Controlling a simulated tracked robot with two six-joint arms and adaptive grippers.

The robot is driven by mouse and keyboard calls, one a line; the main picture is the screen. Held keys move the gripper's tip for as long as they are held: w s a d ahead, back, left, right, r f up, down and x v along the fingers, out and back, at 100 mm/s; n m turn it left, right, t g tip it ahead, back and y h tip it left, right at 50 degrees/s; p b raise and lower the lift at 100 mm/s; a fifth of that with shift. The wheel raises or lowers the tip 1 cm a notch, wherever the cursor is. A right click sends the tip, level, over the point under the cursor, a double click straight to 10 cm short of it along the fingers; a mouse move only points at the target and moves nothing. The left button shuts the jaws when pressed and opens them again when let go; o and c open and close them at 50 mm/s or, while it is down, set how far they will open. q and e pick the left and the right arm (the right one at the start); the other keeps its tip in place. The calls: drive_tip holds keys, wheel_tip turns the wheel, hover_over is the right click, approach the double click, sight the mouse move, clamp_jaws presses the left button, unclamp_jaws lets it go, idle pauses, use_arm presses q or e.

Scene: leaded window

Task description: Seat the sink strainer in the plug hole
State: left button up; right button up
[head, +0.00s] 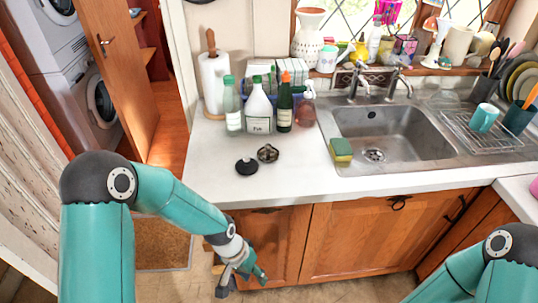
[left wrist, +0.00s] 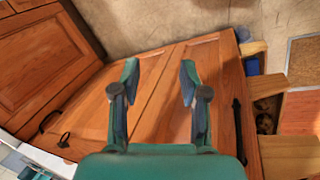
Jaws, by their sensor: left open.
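The sink strainer (head: 267,153), a small metal basket, lies on the white counter left of the sink, beside a round black plug (head: 246,167). The plug hole (head: 374,155) shows as a metal ring in the bottom of the steel sink (head: 411,147). My left gripper (head: 243,284) hangs low in front of the cabinet doors, below the counter edge and well apart from the strainer. In the left wrist view its two fingers (left wrist: 158,72) are spread with nothing between them. My right arm shows at the lower right, but its gripper is out of view.
Several bottles, including a white one (head: 259,112), stand behind the strainer. A green and yellow sponge (head: 341,150) sits at the sink's left rim. A dish rack (head: 474,131) with a teal mug (head: 484,118) stands on the right. The counter's front strip is clear.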

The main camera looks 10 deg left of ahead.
use_arm(q)
drive_tip(key=s+a+f+n, duration=0.1)
drive_tip(key=s+f+n, duration=0.3)
drive_tip(key=s+f, duration=0.4)
drive_tip(key=s, duration=0.3)
drive_tip(key=shift+a+f+t, duration=0.15)
drive_tip(key=shift+f+t, duration=0.05)
drive_tip(key=shift+t, duration=0.2)
drive_tip(key=shift+s, duration=0.15)
